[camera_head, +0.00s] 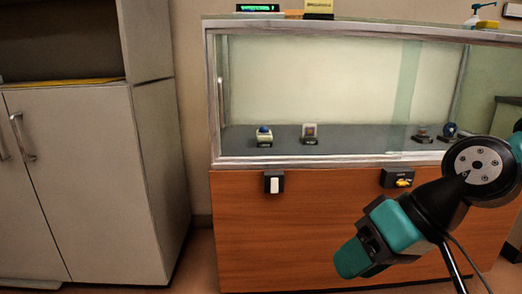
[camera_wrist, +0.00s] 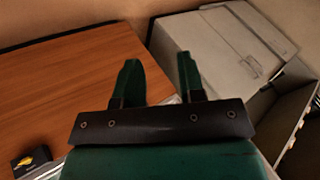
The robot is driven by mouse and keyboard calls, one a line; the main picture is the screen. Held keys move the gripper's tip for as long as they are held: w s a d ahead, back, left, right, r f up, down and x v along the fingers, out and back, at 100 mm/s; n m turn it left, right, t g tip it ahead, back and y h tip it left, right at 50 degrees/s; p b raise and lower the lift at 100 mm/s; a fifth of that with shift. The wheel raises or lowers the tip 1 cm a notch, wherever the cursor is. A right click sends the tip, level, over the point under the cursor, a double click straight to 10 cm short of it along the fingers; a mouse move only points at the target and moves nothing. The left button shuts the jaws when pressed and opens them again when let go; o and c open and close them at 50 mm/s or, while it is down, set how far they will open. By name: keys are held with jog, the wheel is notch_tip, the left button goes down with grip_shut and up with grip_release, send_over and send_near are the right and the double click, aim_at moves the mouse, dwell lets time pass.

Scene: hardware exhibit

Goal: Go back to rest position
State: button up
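My gripper (camera_wrist: 157,78) shows in the wrist view with its two green fingers spread apart and nothing between them. In the head view my arm is at the right, in front of the wooden front of the display case (camera_head: 255,235), and my gripper (camera_head: 350,260) points down and to the left. The finger gap cannot be made out there. The wooden panel (camera_wrist: 60,85) fills the left of the wrist view.

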jog(key=s+d+r+n+g+h+p, duration=0.2)
jog(key=s+r+n+h+p, duration=0.15)
jog(key=s, duration=0.45)
notch_tip(320, 180, up, 37)
jog(key=p, duration=3.6)
jog(key=shift+r+m, duration=0.15)
jog(key=shift+m, duration=0.3)
jog(key=shift+a+y, duration=0.1)
jog(key=shift+y, duration=0.15)
